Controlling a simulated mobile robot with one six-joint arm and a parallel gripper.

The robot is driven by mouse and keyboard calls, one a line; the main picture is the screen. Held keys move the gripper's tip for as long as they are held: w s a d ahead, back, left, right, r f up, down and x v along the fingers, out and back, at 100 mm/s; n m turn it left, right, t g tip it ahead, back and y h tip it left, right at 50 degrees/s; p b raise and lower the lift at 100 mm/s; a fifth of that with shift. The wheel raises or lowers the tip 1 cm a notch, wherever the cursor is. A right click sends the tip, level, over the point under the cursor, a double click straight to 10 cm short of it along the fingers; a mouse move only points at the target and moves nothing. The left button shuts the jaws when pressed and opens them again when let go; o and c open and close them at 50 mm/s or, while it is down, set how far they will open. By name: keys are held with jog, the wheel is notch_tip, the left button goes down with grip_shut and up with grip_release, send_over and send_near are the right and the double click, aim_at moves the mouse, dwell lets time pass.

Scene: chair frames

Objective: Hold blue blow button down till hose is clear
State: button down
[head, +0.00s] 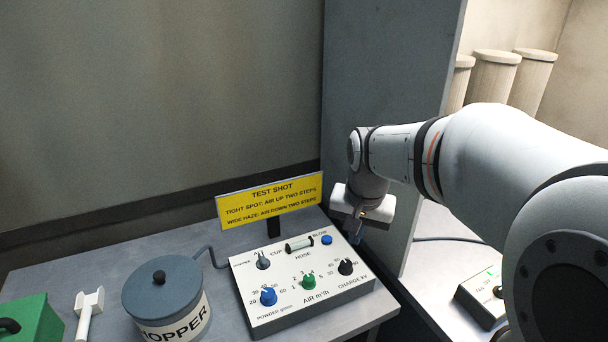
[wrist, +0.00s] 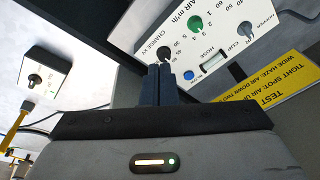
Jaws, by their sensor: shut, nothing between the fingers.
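The blue blow button (head: 327,240) is at the back right corner of the white control panel (head: 262,314), labelled BLOW. It also shows in the wrist view (wrist: 188,75), just right of my fingertips. The hose window (head: 299,243), a short pale tube with dark ends, lies left of the button; in the wrist view the hose window (wrist: 208,59) is small, and I cannot tell whether it is clear. My gripper (head: 357,237) is shut and empty, to the right of the button and apart from it. Its closed fingers also show in the wrist view (wrist: 159,70).
Blue, green and black knobs and a toggle (head: 263,260) are on the panel. A yellow sign (head: 270,205) stands behind it. The hopper (head: 165,295) is left of the panel. A grey partition (head: 385,80) rises behind my arm. A second switch box (head: 483,297) is at right.

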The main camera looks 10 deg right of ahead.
jog(key=w+f+m+g+p, duration=0.1)
jog(key=w+f+m, duration=0.15)
jog(key=w, duration=0.45)
jog(key=w+f+m+p, duration=0.1)
jog(key=w+m, duration=0.2)
jog(key=w, duration=0.5)
jog(key=m+g+p, duration=0.1)
jog(key=m, duration=0.3)
send_over(327, 240)
notch_tip(327, 240, down, 10)
jog(key=shift+w+f+b, duration=0.2)
jog(key=shift+f+b, duration=0.9)
jog(key=shift+f, duration=0.8)
jog(key=shift+w+f+b, duration=0.15)
jog(key=shift+f+b, duration=0.95)
jog(key=shift+f, duration=0.75)
jog(key=shift+f, duration=0.15)
jog(key=shift+f+b, duration=0.45)
jog(key=shift+f, duration=0.2)
jog(key=shift+s+f+b, duration=0.25)
jog(key=shift+f+b, duration=0.1)
jog(key=shift+f, duration=0.05)
jog(key=shift+w+r+p, duration=0.2)
jog(key=shift+r+p, duration=1.3)
jog(key=shift+r, duration=1.45)
